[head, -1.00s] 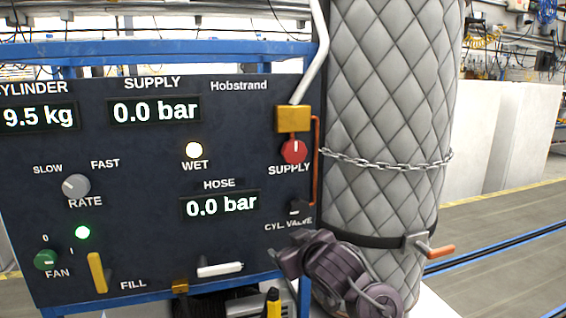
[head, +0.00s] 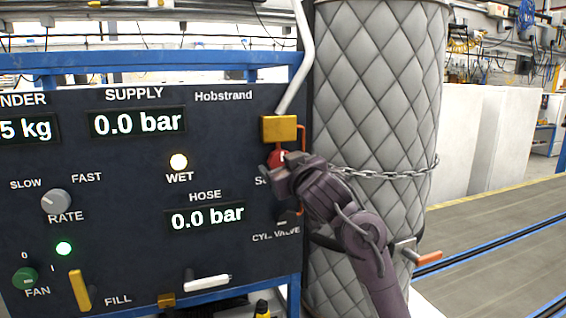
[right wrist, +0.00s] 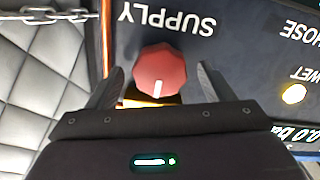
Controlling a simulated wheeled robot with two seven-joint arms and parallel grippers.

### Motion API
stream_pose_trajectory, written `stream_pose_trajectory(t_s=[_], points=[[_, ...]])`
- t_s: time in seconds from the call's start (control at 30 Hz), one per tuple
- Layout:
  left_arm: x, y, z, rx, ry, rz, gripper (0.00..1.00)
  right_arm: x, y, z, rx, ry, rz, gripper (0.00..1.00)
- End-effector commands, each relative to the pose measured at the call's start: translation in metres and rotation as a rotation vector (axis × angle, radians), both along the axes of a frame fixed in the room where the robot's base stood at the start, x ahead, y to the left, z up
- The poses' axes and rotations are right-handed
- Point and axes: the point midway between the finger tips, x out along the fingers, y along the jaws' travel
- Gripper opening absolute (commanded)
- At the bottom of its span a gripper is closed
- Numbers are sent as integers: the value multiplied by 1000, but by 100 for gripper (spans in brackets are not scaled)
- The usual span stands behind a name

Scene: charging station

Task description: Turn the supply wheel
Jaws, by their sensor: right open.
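The red supply wheel (head: 276,158) sits on the dark panel (head: 120,165), below a yellow valve block (head: 280,129). In the head view my right gripper (head: 280,172) is in front of it and hides part of the wheel and its label. In the right wrist view the red wheel (right wrist: 160,70), with a white mark, lies between the two open fingers of my right gripper (right wrist: 160,82). A gap shows on each side, so the fingers do not appear to touch it. The supply display (head: 138,122) reads 0.0 bar. My left gripper is not in view.
A quilted grey cylinder (head: 380,100) with a chain (head: 385,173) stands right of the panel. A black cylinder valve knob (head: 288,214) is below the wheel. An orange handle (head: 428,258) sticks out at the lower right. The hose display (head: 207,217) reads 0.0 bar.

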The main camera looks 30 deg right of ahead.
Motion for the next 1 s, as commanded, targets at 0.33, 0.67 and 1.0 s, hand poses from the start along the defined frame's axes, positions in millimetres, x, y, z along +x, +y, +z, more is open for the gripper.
stream_pose_trajectory(t_s=[0.33,0.67,1.0], points=[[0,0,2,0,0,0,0,8,-2,0,0,-1,-2,75],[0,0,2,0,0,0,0,8,-2,0,0,-1,-2,37],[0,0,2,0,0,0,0,8,-2,0,-33,7,-2,30]])
